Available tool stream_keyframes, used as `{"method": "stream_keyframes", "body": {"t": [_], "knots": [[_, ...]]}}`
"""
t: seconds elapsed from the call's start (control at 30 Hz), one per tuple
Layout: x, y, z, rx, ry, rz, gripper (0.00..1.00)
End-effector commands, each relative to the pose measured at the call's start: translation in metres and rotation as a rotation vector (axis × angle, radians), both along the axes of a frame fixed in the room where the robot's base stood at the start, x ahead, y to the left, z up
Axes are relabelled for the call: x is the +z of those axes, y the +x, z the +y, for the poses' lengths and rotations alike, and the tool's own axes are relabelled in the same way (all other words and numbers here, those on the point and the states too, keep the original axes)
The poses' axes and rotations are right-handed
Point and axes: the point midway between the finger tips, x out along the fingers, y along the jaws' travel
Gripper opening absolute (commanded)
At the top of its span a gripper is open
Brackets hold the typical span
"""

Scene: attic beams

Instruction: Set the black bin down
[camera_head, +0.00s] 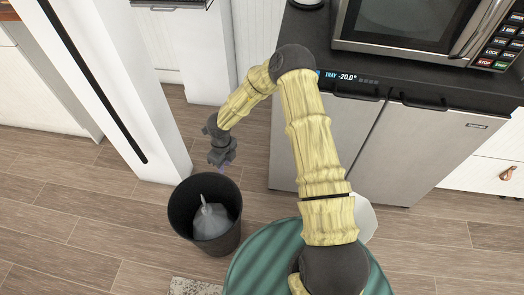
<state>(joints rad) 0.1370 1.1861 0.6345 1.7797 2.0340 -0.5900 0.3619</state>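The black bin (182,207) stands upright at lower centre-left, seen from above with its open top facing up. A grey object (211,224) with a pale upright part lies inside it. My gripper (223,167) points down at the far side of the bin's rim. Its fingers are small and dark, and their tips overlap or nearly meet the rim in the picture. I cannot tell whether they are around the rim or only beside it. The bin's base is hidden, so I cannot tell whether it touches the floor.
Wood-plank floor (80,215) is clear left of the bin. A white post (130,90) rises behind it. A steel appliance (325,140) with a black top and a microwave (410,25) stands at right. A patterned rug (192,287) edges in below.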

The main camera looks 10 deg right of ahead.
Motion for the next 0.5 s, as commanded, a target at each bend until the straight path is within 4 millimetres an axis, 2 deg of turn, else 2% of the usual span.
{"method": "stream_keyframes", "body": {"t": [0.17, 0.3, 0.4, 0.5], "knots": [[0.036, 0.026, -0.017, 0.219, -0.035, -0.176, 0.26], [0.083, 0.044, -0.032, 0.514, -0.080, -0.350, 0.26], [0.118, 0.046, -0.040, 0.734, -0.113, -0.442, 0.26], [0.151, 0.040, -0.047, 0.957, -0.145, -0.508, 0.26]]}}
